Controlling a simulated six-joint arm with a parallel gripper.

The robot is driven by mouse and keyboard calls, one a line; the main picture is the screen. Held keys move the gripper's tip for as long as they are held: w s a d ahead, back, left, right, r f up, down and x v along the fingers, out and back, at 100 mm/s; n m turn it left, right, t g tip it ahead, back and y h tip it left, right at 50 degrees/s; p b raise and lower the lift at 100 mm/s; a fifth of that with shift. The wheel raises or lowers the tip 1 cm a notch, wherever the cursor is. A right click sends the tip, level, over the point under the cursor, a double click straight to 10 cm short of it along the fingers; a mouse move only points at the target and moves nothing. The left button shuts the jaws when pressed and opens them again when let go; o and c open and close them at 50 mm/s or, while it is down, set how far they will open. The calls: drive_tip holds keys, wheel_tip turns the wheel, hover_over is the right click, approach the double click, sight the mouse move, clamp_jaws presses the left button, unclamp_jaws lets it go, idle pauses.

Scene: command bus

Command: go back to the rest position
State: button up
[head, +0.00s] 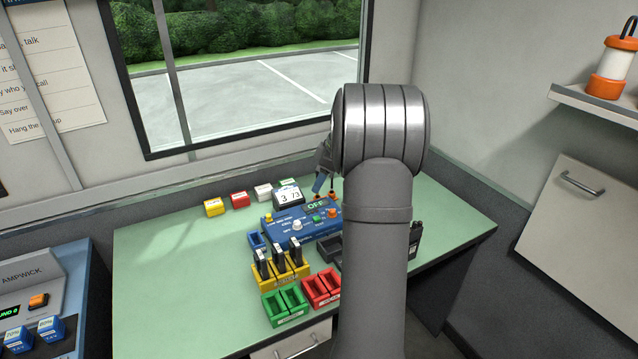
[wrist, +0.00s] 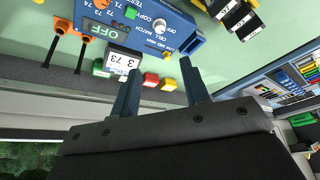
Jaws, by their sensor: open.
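My gripper (head: 325,183) is above the back of the green table (head: 160,290), and my own arm hides much of it in the head view. In the wrist view my gripper (wrist: 162,66) shows two dark blue fingers standing apart, with nothing held between them. The blue control box (head: 283,233) lies beyond the fingertips, and its display reads OFF. The box also shows upside down in the wrist view (wrist: 190,32). A white number card (head: 289,196) stands at the back of the box, and it also shows in the wrist view (wrist: 124,64).
A yellow rack (head: 284,278) holds several black units. Green bins (head: 285,308) and red bins (head: 321,290) stand at the front. Small yellow (head: 214,207) and red (head: 239,199) blocks line the back. The table's left side is clear. A window (head: 250,80) is behind.

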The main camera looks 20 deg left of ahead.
sight(297, 223)
drive_tip(key=x, duration=1.7)
drive_tip(key=shift+a+f, duration=0.15)
drive_tip(key=shift+a, duration=0.05)
drive_tip(key=v, duration=1.7)
drive_tip(key=x, duration=1.7)
drive_tip(key=shift+s+f, duration=0.1)
drive_tip(key=m+t, duration=0.1)
drive_tip(key=m, duration=0.2)
drive_tip(key=shift+s+m, duration=0.15)
drive_tip(key=shift+m, duration=0.15)
drive_tip(key=m+t, duration=0.1)
drive_tip(key=m, duration=0.1)
drive_tip(key=m+t+h, duration=0.1)
drive_tip(key=m, duration=0.2)
drive_tip(key=shift+s+a, duration=0.15)
drive_tip(key=shift+s, duration=0.05)
drive_tip(key=shift+s+a+m+t+h, duration=0.1)
drive_tip(key=shift+m+t+h, duration=0.2)
drive_tip(key=shift+m, duration=0.75)
drive_tip(key=shift+a+m+t+h, duration=0.15)
drive_tip(key=shift+m+h, duration=0.25)
drive_tip(key=shift+m, duration=0.65)
drive_tip(key=shift+m+t+h, duration=0.25)
drive_tip(key=shift+m+h, duration=0.45)
drive_tip(key=shift+m, duration=1.2)
